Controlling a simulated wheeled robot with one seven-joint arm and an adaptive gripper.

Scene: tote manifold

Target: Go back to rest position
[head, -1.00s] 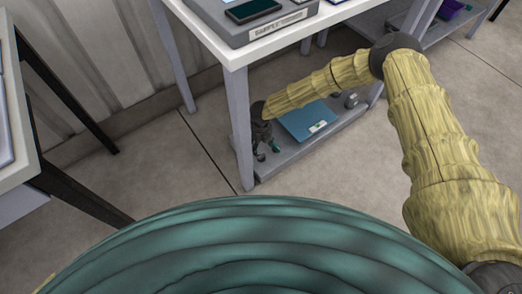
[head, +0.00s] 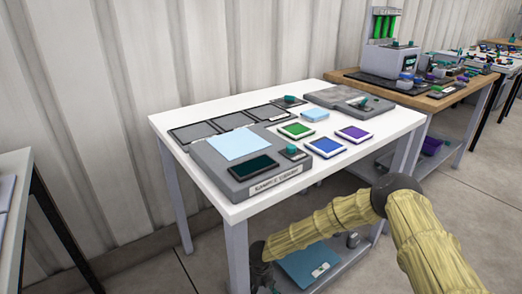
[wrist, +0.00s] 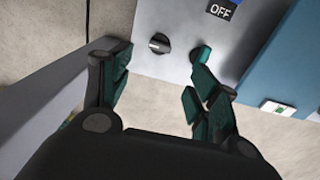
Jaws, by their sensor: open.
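My gripper (head: 262,280) is low at the front leg of the white table, by the lower shelf, partly cut off by the bottom edge of the head view. In the wrist view my gripper (wrist: 157,85) has its teal-tipped fingers spread, with nothing between them. Beyond the fingers is a grey panel (wrist: 178,62) with a black knob (wrist: 160,43), a small teal knob or lever and a sign reading OFF (wrist: 221,11). I cannot tell whether a finger touches the panel. My yellow arm reaches in from the lower right.
The white table (head: 372,138) above my gripper carries a grey sample station (head: 215,172) and several coloured tiles. A blue panel (head: 308,264) lies on the shelf below; a wooden bench (head: 438,101) stands behind right. Another table (head: 12,168) is at the left edge. Floor between them is open.

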